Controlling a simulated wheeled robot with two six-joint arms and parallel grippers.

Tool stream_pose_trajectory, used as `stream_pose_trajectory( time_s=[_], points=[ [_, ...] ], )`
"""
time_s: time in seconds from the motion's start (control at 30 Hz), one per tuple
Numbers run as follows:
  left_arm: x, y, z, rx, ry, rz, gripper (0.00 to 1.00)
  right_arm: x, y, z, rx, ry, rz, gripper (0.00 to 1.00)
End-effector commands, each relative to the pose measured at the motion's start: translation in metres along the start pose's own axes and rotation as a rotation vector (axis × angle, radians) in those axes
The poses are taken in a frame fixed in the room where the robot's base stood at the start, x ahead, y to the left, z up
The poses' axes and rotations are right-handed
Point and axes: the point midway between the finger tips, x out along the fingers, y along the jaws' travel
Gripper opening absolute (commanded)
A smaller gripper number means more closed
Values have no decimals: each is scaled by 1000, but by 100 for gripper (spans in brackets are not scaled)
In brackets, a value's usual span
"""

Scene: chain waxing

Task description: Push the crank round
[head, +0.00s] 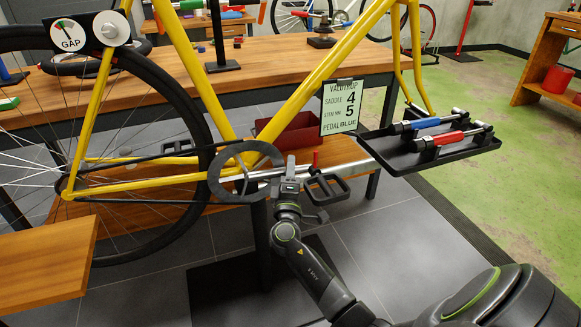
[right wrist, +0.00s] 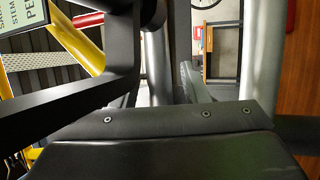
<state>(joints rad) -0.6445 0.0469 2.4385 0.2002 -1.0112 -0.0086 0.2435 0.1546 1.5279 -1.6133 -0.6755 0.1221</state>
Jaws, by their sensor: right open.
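The yellow bicycle (head: 205,90) stands with its round black chainring (head: 226,186) low in the middle of the head view. The silver crank (head: 265,174) runs right from it, with a black pedal (head: 330,188) at its outer end. My right gripper (head: 289,172) is open at the crank, between chainring and pedal, and hides part of it. I cannot tell whether it touches. In the right wrist view, a black frame, apparently the pedal (right wrist: 122,55), is close on the left, and grey bars stand close to the jaws. My left gripper is not in view.
A black tray (head: 440,154) with a blue-handled and a red-handled tool is at the right of the bicycle. A wooden bench (head: 280,75) stands behind, and a wooden top (head: 45,265) juts in at front left.

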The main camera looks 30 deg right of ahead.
Motion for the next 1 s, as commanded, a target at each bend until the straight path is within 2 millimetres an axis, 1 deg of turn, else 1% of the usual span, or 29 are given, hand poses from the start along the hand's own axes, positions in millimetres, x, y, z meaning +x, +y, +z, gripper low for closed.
stream_pose_trajectory(
  time_s=[0.1,0.33,0.37,0.6,0.67,1.0],
  points=[
    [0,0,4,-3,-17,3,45,0,0,0,0,-1,-1,41],
    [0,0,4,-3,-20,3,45,0,0,0,0,-1,0,41],
    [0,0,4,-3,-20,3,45,0,0,0,0,-1,0,38],
    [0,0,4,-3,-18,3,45,0,0,0,0,0,0,7],
    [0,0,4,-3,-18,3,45,0,0,0,0,0,0,0],
    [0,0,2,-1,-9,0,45,0,-1,0,4,-1,-2,0]
  ],
)
